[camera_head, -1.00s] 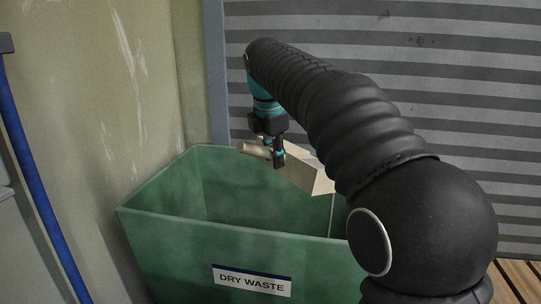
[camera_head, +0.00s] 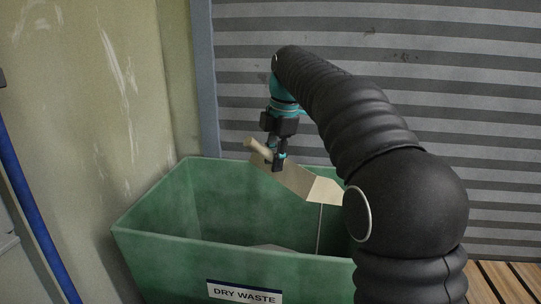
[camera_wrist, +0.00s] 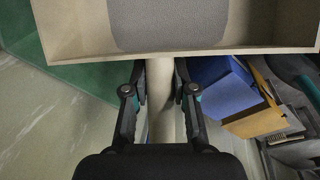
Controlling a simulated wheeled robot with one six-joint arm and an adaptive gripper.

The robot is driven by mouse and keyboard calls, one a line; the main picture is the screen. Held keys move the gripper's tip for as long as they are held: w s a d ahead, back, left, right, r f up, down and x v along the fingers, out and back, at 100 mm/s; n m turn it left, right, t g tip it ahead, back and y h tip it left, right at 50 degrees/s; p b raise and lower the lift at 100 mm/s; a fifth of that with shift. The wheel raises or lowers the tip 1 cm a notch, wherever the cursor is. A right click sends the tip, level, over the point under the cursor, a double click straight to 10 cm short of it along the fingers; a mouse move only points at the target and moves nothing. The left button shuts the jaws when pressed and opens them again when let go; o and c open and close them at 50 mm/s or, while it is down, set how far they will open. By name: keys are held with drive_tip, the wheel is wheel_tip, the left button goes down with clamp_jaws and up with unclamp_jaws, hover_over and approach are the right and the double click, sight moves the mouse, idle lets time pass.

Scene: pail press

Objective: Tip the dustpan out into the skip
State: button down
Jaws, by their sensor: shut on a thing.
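The skip carries a DRY WASTE label (camera_head: 244,293). My gripper (camera_head: 278,164) is shut on the dustpan's handle. In the wrist view the handle (camera_wrist: 160,110) runs between the fingers of my gripper (camera_wrist: 160,72). There the pan (camera_wrist: 75,40) crosses the top, with a grey patch (camera_wrist: 168,24) inside; I cannot tell whether it is dust. My arm hides the skip's right end.
A greyish thing (camera_head: 270,247) shows low inside the skip. A blue pole (camera_head: 35,205) leans at the left. A striped shutter (camera_head: 450,110) stands behind. The wrist view shows a blue block (camera_wrist: 222,85) and a tan one (camera_wrist: 258,122) below the pan.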

drive_tip(key=shift+w+d+r+g+y+p, duration=0.25)
drive_tip(key=shift+d+r+p, duration=0.2)
drive_tip(key=shift+p, duration=0.4)
drive_tip(key=shift+w+d+r+g+y+p, duration=0.2)
drive_tip(key=shift+d+r+y+p, duration=0.25)
drive_tip(key=shift+p, duration=0.4)
drive_tip(key=w+d+r+g+y, duration=0.2)
drive_tip(key=w+d+r+y, duration=0.1)
drive_tip(key=d+r, duration=0.1)
drive_tip(key=shift+w+d+r+p, duration=0.3)
drive_tip(key=shift+w+d+p, duration=0.15)
drive_tip(key=shift+d, duration=0.1)
drive_tip(key=shift+s, duration=0.1)
idle(1.8)
